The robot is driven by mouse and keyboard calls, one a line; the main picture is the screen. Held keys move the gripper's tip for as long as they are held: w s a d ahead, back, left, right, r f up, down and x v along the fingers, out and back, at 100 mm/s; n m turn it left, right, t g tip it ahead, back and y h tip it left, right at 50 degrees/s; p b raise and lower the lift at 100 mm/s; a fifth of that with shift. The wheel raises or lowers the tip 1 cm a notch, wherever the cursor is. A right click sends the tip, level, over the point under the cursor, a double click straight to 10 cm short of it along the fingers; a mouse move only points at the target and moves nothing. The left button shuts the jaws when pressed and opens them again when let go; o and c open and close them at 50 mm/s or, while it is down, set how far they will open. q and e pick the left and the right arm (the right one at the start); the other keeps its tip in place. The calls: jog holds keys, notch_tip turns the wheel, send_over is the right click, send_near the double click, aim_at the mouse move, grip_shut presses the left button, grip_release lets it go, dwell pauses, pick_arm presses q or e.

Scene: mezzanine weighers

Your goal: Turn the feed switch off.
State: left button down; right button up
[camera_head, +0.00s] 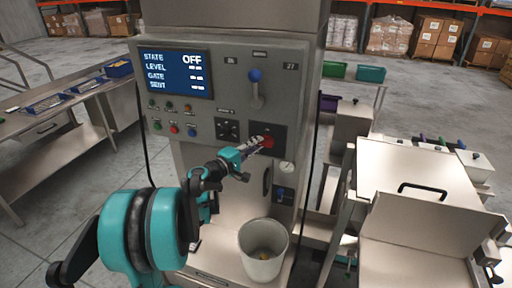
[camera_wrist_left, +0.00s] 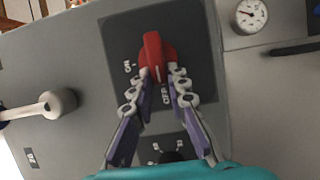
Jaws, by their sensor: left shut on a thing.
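The red feed switch knob (camera_head: 268,141) sits on a dark plate on the front of the grey machine. In the left wrist view the knob (camera_wrist_left: 153,50) stands between ON and OFF labels, and its white mark points down towards OFF. My left gripper (camera_head: 258,145) is at the knob, its two fingers (camera_wrist_left: 157,78) closed on either side of it. The blue screen (camera_head: 175,74) reads STATE OFF. My right gripper is not in view.
A blue-knobbed lever (camera_head: 255,88) stands above the switch, and a small gauge (camera_head: 287,167) sits below right. A pale bucket (camera_head: 262,268) stands on the machine's lower shelf. Steel tables (camera_head: 60,120) are at left; steel bins (camera_head: 410,170) are at right.

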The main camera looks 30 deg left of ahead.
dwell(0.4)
pick_arm(q)
jog(key=c, duration=1.5)
grip_release()
jog(key=s, duration=0.4)
jog(key=s+a, duration=0.1)
jog(key=s, duration=0.3)
jog(key=s+a, duration=0.1)
jog(key=s, duration=0.3)
jog(key=shift+f, duration=0.1)
